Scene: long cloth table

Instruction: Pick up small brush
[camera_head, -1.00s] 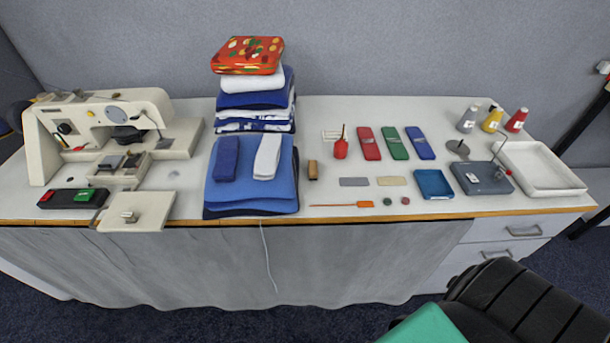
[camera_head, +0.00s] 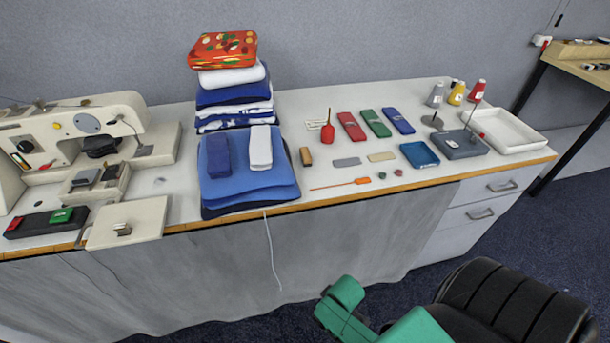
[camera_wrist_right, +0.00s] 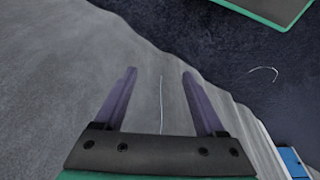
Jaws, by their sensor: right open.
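A small thin tool with an orange end (camera_head: 362,181) lies flat near the front edge of the table; it may be the small brush, but its bristles are too small to make out. A small brown block (camera_head: 306,156) stands beside the blue cloth stack; I cannot tell whether it is a brush. My right gripper (camera_wrist_right: 159,76) is open and empty in the wrist view, in front of the grey table skirt. Its jaws do not show in the head view, where only my green arm parts appear. My left gripper is out of view.
A folded blue cloth stack (camera_head: 250,190) and a sewing machine (camera_head: 75,130) stand to the left. Red, green and blue packets, a blue tray (camera_head: 420,154), thread cones and a white tray (camera_head: 515,137) are to the right. A white cord hangs over the front edge.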

